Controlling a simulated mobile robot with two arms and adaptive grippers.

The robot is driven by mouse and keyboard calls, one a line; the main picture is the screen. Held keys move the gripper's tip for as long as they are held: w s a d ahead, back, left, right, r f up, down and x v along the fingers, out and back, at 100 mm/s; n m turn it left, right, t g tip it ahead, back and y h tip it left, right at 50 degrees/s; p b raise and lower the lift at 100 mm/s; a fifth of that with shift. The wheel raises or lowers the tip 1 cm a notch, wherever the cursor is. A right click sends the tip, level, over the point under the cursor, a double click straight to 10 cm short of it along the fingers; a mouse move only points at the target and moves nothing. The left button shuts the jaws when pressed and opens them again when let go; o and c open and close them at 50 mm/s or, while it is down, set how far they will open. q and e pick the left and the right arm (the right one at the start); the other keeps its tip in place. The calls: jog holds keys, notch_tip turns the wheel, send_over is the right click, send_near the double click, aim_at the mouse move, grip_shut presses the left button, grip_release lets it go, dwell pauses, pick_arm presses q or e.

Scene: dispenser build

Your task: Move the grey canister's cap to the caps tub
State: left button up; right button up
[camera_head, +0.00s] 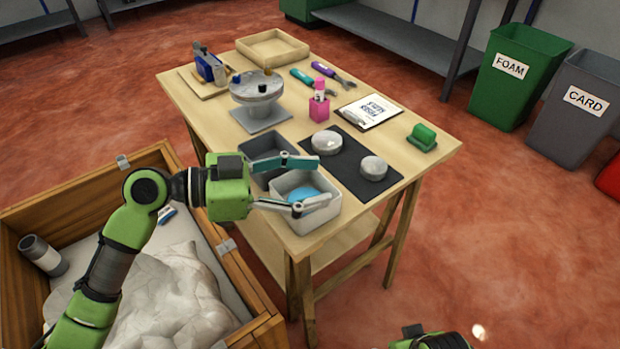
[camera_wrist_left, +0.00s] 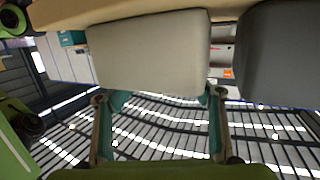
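A grey canister (camera_head: 50,262) lies tilted in the wooden crate at the left, its dark round end (camera_head: 27,243) up and left. I cannot tell whether that end is a cap. A light grey tub (camera_head: 318,217) stands at the table's near edge with a round blue thing (camera_head: 303,193) inside. A dark grey tub (camera_head: 258,149) stands behind it. No label shows which is for caps. My left gripper (camera_head: 306,185) is open and empty at the light tub, which also shows in the left wrist view (camera_wrist_left: 150,55). Only part of my right gripper's body shows at the bottom edge.
The wooden crate (camera_head: 150,164) also holds crumpled pale wrapping (camera_head: 170,295). A turntable-like stand (camera_head: 258,92), black mat (camera_head: 345,165) with two round white pieces, clipboard (camera_head: 369,111) and tools occupy the table. Bins (camera_head: 515,80) stand at the right. Floor right of the table is clear.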

pick_arm(q)
jog(key=shift+a+f, duration=0.1)
jog(key=shift+f, duration=0.3)
